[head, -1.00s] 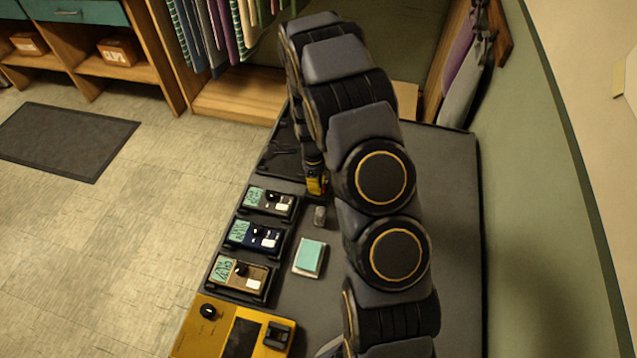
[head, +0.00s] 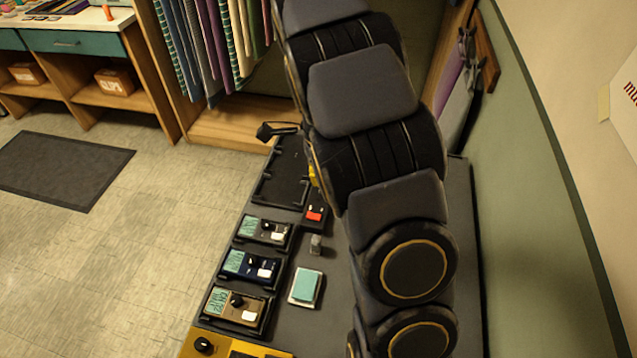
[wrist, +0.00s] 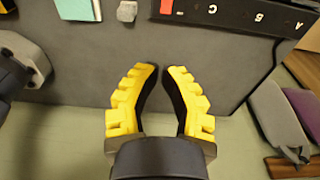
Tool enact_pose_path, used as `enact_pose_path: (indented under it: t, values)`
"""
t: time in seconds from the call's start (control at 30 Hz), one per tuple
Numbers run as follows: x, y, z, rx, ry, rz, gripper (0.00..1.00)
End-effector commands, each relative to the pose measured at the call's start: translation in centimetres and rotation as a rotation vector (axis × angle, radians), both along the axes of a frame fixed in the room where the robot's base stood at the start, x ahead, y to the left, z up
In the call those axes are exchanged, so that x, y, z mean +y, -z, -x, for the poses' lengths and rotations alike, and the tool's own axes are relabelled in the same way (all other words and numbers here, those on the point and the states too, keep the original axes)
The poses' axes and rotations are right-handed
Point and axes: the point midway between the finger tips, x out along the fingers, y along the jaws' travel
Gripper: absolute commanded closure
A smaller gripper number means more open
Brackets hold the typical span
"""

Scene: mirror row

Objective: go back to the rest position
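In the head view my arm hides most of the gripper; only a sliver of yellow shows beside the black tray.
Three pedals, grey (head: 264,230), blue (head: 251,266) and brown (head: 235,305), stand in black holders along the table's left side. A teal-topped pad (head: 306,287), a small grey block (head: 316,244) and a black box with a red part (head: 315,213) lie nearby. An empty black tray (head: 268,191) sits behind. The green wall (head: 530,200) is at right.

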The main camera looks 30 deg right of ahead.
Motion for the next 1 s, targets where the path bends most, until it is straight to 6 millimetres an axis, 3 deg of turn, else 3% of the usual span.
enact_pose_path:
  t: [0.67, 0.87, 1.0]
  values:
    - [0.5, -0.9, 0.3, 0.001, -0.052, -0.001, 1.0]
    - [4.1, -5.3, 3.7, 0.027, -0.453, -0.032, 1.0]
    - [7.8, -8.7, 7.9, 0.053, -0.878, -0.077, 1.0]
